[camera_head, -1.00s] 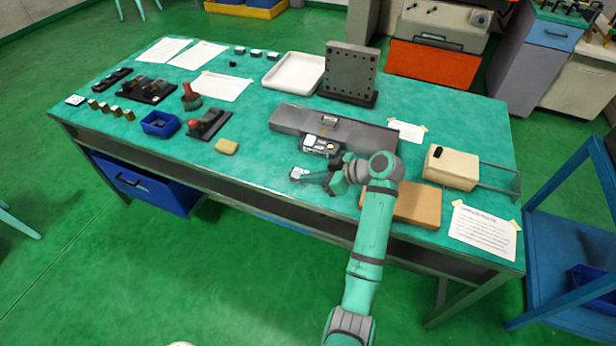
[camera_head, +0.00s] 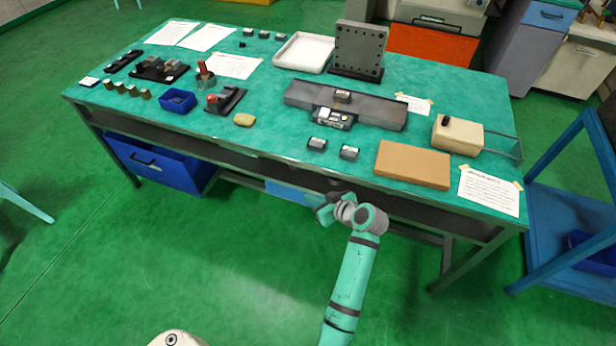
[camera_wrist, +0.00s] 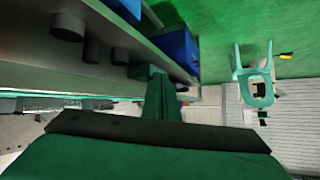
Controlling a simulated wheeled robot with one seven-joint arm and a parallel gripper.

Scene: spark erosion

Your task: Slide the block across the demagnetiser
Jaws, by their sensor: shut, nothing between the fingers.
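Two small dark metal blocks with pale labelled tops, a left one (camera_head: 317,144) and a right one (camera_head: 349,152), lie apart on the green bench top near its front edge. A third small block (camera_head: 342,95) sits on the long grey plate (camera_head: 376,112) behind them. A beige box with a black knob (camera_head: 457,135), which looks like the demagnetiser, stands at the right; I cannot confirm that. My gripper (camera_head: 324,208) is shut and empty, in front of the bench and clear of the blocks.
A labelled meter-like device (camera_head: 332,118) is at the grey plate's front. A brown board (camera_head: 412,165) lies right of the blocks. A yellow sponge (camera_head: 244,119) and a blue bin (camera_head: 178,101) are left. A blue frame stand (camera_head: 575,225) is right of the bench.

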